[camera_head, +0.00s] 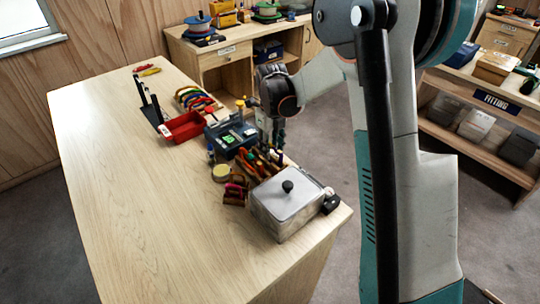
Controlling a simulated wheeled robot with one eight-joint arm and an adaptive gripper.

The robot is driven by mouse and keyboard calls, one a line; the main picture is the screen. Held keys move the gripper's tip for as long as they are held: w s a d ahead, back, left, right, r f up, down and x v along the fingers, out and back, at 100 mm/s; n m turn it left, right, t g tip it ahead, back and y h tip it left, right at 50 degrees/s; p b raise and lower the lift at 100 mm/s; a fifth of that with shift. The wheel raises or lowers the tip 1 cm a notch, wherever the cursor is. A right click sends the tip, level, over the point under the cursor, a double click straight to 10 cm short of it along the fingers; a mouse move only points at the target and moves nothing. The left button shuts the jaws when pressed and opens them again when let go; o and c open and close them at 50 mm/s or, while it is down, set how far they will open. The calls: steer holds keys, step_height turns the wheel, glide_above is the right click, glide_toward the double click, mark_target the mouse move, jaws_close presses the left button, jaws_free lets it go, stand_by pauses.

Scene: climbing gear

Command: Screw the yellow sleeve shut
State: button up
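My gripper (274,133) points down near the right edge of the wooden table (130,190), beside a dark blue device with a green display (231,136). It is small and dark here, and I cannot tell whether its fingers are open or holding anything. I cannot make out the yellow sleeve for certain. A small yellow-topped item (240,104) stands just left of my wrist, behind the device. A row of coloured gear (194,99) lies farther back, and more gear with orange and dark pieces (258,164) lies just in front of my gripper.
A metal box with a black knob (270,213) stands at the table's near right corner. A red tray (187,126) and a black stand (151,108) are farther back. The table's left and front are clear. A cabinet (216,62) stands behind, shelves (470,145) at right.

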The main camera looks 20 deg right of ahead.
steer(key=shift+w+d, duration=0.25)
steer(key=shift+d, duration=0.35)
steer(key=shift+r, duration=0.15)
steer(key=shift+r+p, duration=0.8)
steer(key=shift+r, duration=0.45)
steer(key=shift+s+a, duration=0.3)
steer(key=shift+a, duration=0.45)
steer(key=shift+f, duration=0.15)
steer(key=shift+f+b, duration=1.1)
steer(key=shift+f, duration=0.15)
